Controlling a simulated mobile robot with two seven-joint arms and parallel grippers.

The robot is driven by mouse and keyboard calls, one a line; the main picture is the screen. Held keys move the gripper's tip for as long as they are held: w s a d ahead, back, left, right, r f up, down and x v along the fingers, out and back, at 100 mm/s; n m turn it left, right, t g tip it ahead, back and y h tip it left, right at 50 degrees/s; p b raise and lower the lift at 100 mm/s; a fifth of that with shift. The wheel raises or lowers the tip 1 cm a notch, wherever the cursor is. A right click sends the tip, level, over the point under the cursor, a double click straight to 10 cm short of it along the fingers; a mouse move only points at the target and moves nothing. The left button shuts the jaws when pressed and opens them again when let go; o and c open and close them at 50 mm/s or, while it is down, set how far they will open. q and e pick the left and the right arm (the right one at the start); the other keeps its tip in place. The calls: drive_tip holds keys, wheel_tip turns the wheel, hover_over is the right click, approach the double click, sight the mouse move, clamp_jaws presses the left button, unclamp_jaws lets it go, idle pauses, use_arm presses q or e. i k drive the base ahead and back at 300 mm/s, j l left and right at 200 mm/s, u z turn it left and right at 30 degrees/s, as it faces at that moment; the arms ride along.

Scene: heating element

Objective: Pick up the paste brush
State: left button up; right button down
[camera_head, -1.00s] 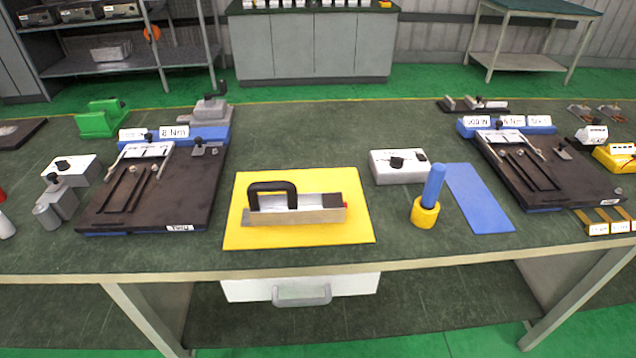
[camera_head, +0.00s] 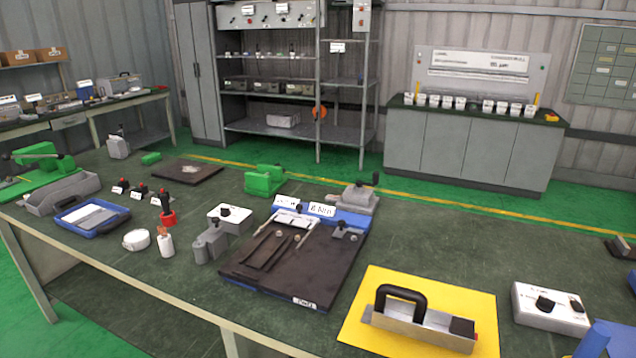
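I cannot clearly make out a paste brush. A small black-handled item (camera_head: 166,201) stands upright in a red ring-shaped base (camera_head: 168,218) on the left part of the bench; its lower end is hidden, so I cannot tell whether it is the brush. A small white bottle-like item (camera_head: 166,245) stands in front of it. A white round item (camera_head: 136,240) lies to the left of that. Neither of my grippers is in view.
The green bench (camera_head: 300,338) carries a dark fixture plate (camera_head: 270,278), a yellow mat (camera_head: 360,333) with a black-handled metal tool (camera_head: 420,325), a blue tray (camera_head: 70,228), a grey bin (camera_head: 42,203) and white control boxes (camera_head: 540,315). Shelves and a cabinet stand behind.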

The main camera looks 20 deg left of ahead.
sight(165, 204)
drive_tip(key=u, duration=1.65)
